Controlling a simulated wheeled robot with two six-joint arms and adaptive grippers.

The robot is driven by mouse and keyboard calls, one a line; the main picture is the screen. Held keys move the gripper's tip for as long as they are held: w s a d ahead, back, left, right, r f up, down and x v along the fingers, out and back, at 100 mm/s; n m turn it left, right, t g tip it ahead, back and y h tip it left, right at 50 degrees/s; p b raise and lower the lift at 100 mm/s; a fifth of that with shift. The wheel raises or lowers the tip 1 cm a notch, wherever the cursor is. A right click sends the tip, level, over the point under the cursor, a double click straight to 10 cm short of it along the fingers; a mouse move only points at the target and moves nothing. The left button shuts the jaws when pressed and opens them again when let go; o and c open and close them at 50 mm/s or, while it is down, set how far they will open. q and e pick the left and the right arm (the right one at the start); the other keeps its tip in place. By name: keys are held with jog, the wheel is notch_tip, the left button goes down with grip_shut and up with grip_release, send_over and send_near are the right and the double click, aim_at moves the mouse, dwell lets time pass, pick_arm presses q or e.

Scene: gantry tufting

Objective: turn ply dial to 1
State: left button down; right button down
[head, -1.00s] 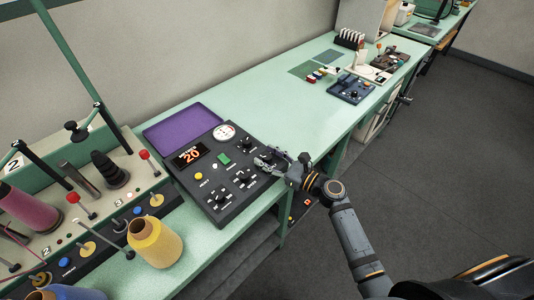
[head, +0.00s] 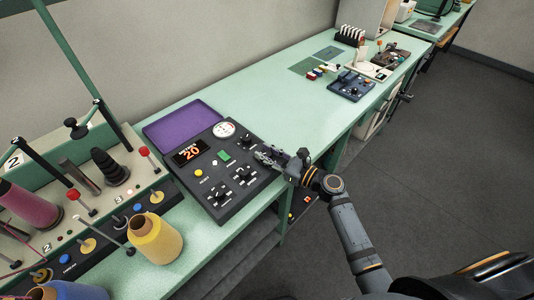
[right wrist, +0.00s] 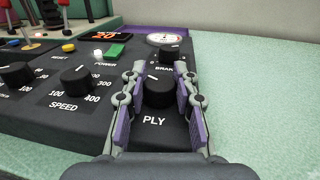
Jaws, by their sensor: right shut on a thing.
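The dark control box (head: 222,200) sits on the green bench with a display reading 20. Its black ply dial (right wrist: 158,92) is in the middle of the right wrist view, above the white PLY label (right wrist: 154,120). The dial's white mark points up and slightly left; no numbers around it are readable. My right gripper (right wrist: 159,88) has a purple-padded finger on each side of the dial and is shut on it. In the head view the right gripper (head: 266,157) covers the ply dial at the box's right side. My left gripper is not in view.
The speed dial (right wrist: 77,80) stands left of the ply dial, and the brake dial (right wrist: 170,52) is just behind it. A yellow cone (head: 155,238) stands at the lower left.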

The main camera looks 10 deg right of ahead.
jog(key=n+g+y+b, duration=0.2)
jog(key=n+g, duration=0.1)
jog(key=g, duration=0.1)
jog(key=n+g+y+b, duration=0.3)
jog(key=shift+w+f+g, duration=0.1)
jog(key=shift+f+g, duration=0.1)
jog(key=shift+g, duration=0.2)
jog(key=n+g+b, duration=0.2)
jog(key=g, duration=0.1)
jog(key=n+g+y+b, duration=0.1)
jog(key=n+g+b, duration=0.1)
jog(key=g, duration=0.1)
jog(key=shift+r+n+g+b, duration=0.15)
jog(key=shift+n+g+b, duration=0.7)
jog(key=shift+g, duration=0.65)
jog(key=c, duration=1)
grip_release()
